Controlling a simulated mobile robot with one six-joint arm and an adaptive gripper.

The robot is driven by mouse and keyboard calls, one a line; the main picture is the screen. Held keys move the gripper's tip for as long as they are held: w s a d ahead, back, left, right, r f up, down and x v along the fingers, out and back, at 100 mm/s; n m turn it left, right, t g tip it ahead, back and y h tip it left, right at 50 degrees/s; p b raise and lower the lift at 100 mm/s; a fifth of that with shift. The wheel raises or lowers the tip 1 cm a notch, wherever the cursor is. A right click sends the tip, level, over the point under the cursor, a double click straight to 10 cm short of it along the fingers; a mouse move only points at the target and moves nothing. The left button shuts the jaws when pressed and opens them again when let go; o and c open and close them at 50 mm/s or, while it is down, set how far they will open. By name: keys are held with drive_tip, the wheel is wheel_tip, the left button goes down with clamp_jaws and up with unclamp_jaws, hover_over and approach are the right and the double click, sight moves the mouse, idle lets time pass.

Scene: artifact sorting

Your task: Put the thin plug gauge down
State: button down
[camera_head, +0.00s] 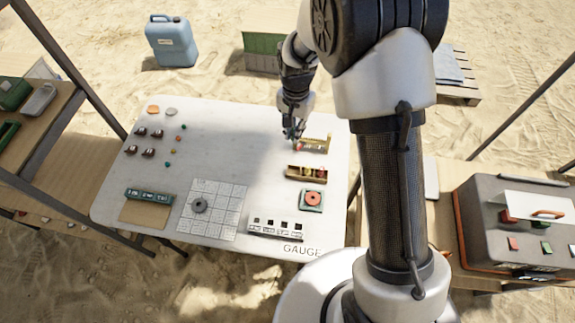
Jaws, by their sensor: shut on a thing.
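My gripper (291,133) points down over the back right part of the white table (240,125), just left of a small open wooden box (327,142). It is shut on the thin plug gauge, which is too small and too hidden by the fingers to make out. I cannot tell whether the gauge touches the table. A pale rack (275,230) with several dark square marks stands at the front right edge, beside the printed word GAUGE (302,250).
A second wooden box (306,174) and a green block with a red ring (312,200) stand right of centre. A grey ring lies on a gridded plate (228,190). Several small parts lie at left. A green tray (148,195) is front left. The table's middle is clear.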

wheel_tip(320, 180, down, 20)
drive_tip(key=b, duration=0.4)
drive_tip(key=shift+d+r, duration=0.15)
drive_tip(key=shift+r, duration=0.05)
drive_tip(key=c, duration=2.1)
unclamp_jaws()
drive_tip(key=shift+f+b, duration=0.15)
drive_tip(key=shift+b, duration=0.15)
drive_tip(key=shift+o, duration=0.9)
